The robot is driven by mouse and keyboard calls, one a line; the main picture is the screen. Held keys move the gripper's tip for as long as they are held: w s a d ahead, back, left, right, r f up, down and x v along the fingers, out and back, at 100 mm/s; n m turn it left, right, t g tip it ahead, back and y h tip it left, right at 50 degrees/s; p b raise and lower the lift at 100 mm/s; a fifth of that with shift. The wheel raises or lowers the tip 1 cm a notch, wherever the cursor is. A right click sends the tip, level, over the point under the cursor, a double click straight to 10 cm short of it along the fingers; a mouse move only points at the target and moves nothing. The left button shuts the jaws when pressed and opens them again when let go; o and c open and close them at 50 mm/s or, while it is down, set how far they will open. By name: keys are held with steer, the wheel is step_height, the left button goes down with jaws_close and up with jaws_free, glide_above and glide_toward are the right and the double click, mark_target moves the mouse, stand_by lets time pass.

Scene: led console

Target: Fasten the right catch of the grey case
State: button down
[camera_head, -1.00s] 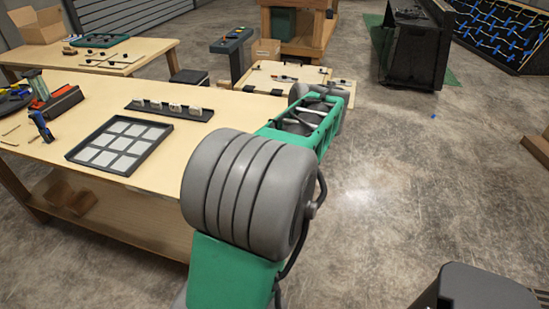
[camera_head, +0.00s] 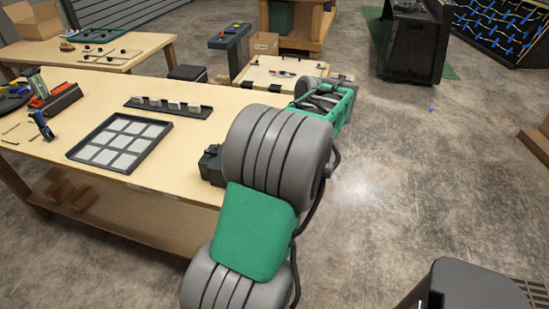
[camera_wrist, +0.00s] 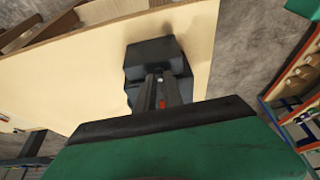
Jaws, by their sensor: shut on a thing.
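The dark grey case (camera_wrist: 150,55) stands on the wooden table near its edge in the wrist view. In the head view part of the case (camera_head: 211,165) shows just left of my arm, and my arm hides the rest. My gripper (camera_wrist: 159,80) reaches to the near side of the case in the wrist view. Its two dark fingers are close together, with a small red spot between them. They are shut on a small part at the case's front, which looks like a catch. The fingers largely hide it, so its position cannot be told. My gripper is hidden in the head view.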

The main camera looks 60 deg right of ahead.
steer(key=c, duration=1.5)
jaws_free()
steer(key=shift+o, duration=0.2)
steer(key=shift+r, duration=0.1)
steer(key=p+v, duration=0.2)
steer(key=v, duration=0.5)
steer(key=shift+r, duration=0.3)
steer(key=shift+s, duration=0.15)
